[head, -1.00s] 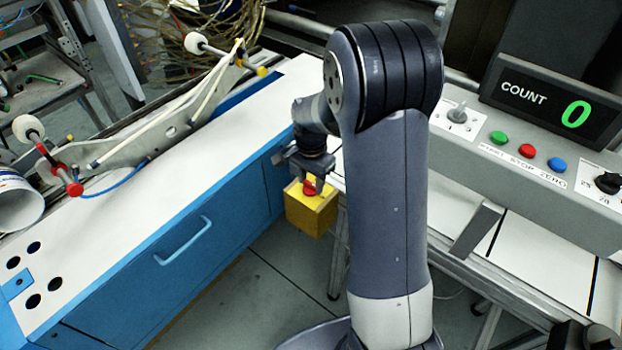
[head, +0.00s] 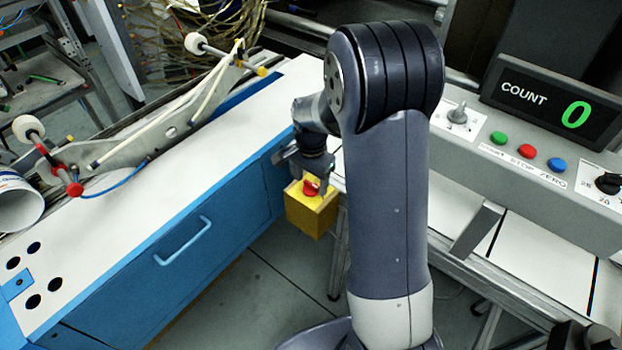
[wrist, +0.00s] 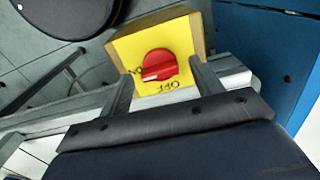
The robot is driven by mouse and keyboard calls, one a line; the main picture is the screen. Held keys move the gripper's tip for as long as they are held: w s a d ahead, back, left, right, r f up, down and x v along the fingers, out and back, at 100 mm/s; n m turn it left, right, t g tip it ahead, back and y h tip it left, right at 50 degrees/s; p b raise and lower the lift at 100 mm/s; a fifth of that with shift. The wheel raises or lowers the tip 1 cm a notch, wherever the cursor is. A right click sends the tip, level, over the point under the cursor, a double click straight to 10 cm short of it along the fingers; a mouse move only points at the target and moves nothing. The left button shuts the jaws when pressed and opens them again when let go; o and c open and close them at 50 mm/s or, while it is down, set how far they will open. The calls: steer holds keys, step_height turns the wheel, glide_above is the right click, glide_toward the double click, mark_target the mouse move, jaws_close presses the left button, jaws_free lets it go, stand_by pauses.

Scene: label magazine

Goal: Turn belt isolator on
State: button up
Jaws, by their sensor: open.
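The belt isolator is a yellow box (head: 312,215) with a red rotary knob (head: 310,188) on its top face, at the end of the blue cabinet. In the wrist view the red knob (wrist: 160,65) lies nearly level across the yellow face (wrist: 150,40). Its white mark is at the left end, beside the ON lettering; the OFF lettering is below the knob. My gripper (head: 308,167) is just above the box. In the wrist view its open fingers (wrist: 163,82) stand on either side of the knob, apart from it.
A blue cabinet (head: 170,255) with a white top is at left, carrying a metal arm with rollers (head: 165,130). At right is a grey console (head: 480,160) with green, red and blue buttons and a COUNT display (head: 555,100) reading 0. Floor shows between them.

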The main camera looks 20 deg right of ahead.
mark_target(311, 184)
step_height(311, 184, up, 11)
steer(key=shift+f, duration=0.2)
stand_by(0.4)
step_height(311, 184, down, 11)
steer(key=shift+r, duration=0.1)
stand_by(0.3)
stand_by(0.4)
